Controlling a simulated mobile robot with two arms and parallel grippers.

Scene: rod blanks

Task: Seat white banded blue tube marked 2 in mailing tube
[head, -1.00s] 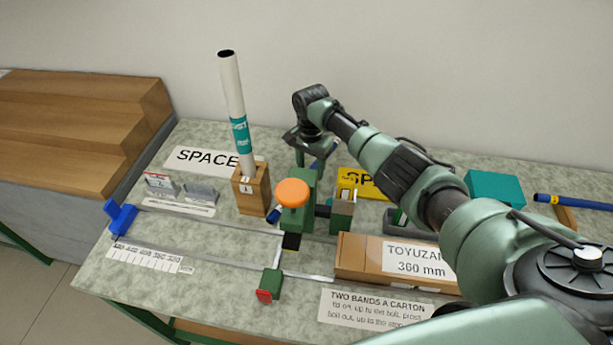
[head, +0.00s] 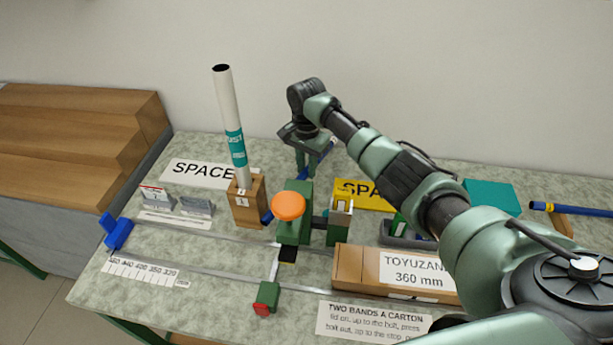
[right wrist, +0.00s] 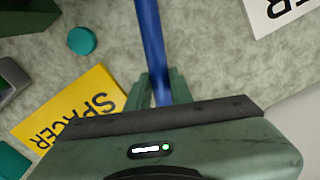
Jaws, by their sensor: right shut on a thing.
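The white mailing tube (head: 228,112) with a teal label stands upright, leaning slightly in the picture, in a wooden block (head: 248,208); its dark open mouth is at the top. My right gripper (head: 308,168) is behind the green press, shut on a blue tube (head: 303,174). In the right wrist view the blue tube (right wrist: 151,45) runs between the fingers (right wrist: 162,88). Its white bands and number are not visible, and the press hides part of it. Another blue tube (head: 575,208) with a yellow band lies at the far right. My left gripper is not in view.
A green press with an orange knob (head: 288,206) stands mid-table beside the wooden block. A TOYUZAN 360 mm carton (head: 360,268) lies in front of my right arm. A blue stop (head: 117,232) sits on the left rail. Spacer signs lie at the back, a teal box (head: 490,195) at right.

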